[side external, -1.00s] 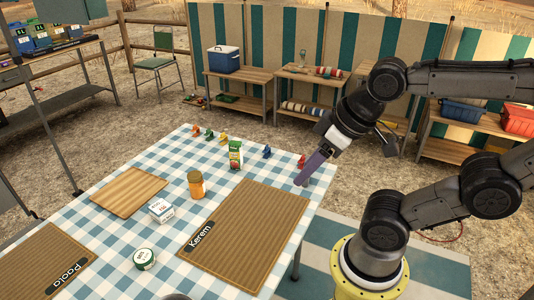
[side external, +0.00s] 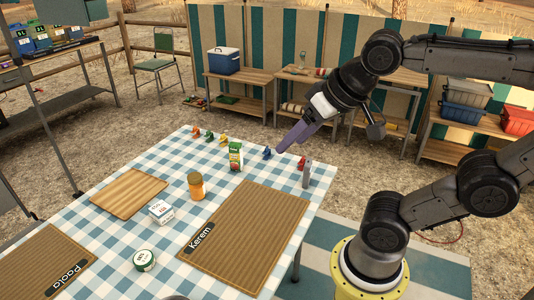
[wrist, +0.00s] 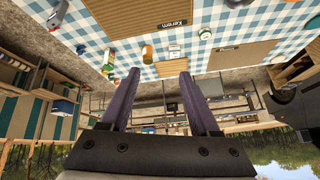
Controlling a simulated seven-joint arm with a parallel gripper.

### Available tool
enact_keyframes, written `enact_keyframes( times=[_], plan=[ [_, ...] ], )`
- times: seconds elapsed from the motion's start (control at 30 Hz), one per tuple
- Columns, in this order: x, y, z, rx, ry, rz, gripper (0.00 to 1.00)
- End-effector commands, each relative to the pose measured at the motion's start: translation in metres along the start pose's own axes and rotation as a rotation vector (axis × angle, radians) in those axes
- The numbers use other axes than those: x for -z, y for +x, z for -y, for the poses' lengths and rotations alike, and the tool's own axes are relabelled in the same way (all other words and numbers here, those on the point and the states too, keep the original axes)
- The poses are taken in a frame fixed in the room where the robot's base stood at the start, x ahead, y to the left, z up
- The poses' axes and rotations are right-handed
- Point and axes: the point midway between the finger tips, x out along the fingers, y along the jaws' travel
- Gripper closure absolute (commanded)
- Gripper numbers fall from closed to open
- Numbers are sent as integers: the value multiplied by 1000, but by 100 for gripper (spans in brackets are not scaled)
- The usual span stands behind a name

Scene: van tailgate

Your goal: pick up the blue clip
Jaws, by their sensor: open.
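The blue clip (side external: 267,153) is a small shape standing on the checked cloth near the table's far edge.
An orange-lidded jar (side external: 196,186), a white box (side external: 161,211), a round tin (side external: 145,260) and a wooden board (side external: 129,192) lie farther left. Several coloured clips (side external: 209,135) line the far left edge.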

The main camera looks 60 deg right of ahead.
Motion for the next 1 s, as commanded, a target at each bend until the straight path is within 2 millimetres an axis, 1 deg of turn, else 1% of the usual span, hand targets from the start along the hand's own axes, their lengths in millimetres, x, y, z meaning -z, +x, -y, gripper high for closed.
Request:
enact_keyframes(
  times=[0.03, 0.17, 0.2, 0.27, 0.3, 0.37, 0.4, 0.47, 0.5, 0.57, 0.6, 0.67, 0.7, 0.77, 0.83, 0.87, 0.9, 0.97, 1.0],
  plan=[
    [19, -2, 1, -13, 47, -13, 38],
    [67, -2, 0, -52, 171, -45, 38],
    [82, -1, -1, -66, 208, -53, 38],
    [105, 3, -4, -87, 268, -64, 38],
    [122, 8, -7, -105, 307, -70, 38],
    [147, 17, -12, -131, 371, -79, 38],
    [164, 24, -17, -150, 412, -87, 38],
    [189, 37, -25, -180, 474, -94, 38],
    [204, 47, -32, -199, 513, -99, 38],
    [225, 64, -43, -229, 569, -106, 38],
    [238, 75, -52, -249, 605, -110, 38],
    [256, 94, -66, -279, 656, -114, 38],
    [266, 108, -76, -300, 689, -115, 38],
    [279, 130, -93, -330, 735, -116, 38],
    [292, 157, -115, -368, 786, -116, 38],
    [296, 169, -125, -383, 807, -115, 38],
    [300, 185, -139, -405, 833, -113, 38],
    [304, 210, -161, -438, 869, -107, 38],
    [305, 228, -176, -460, 891, -101, 38]
  ],
)
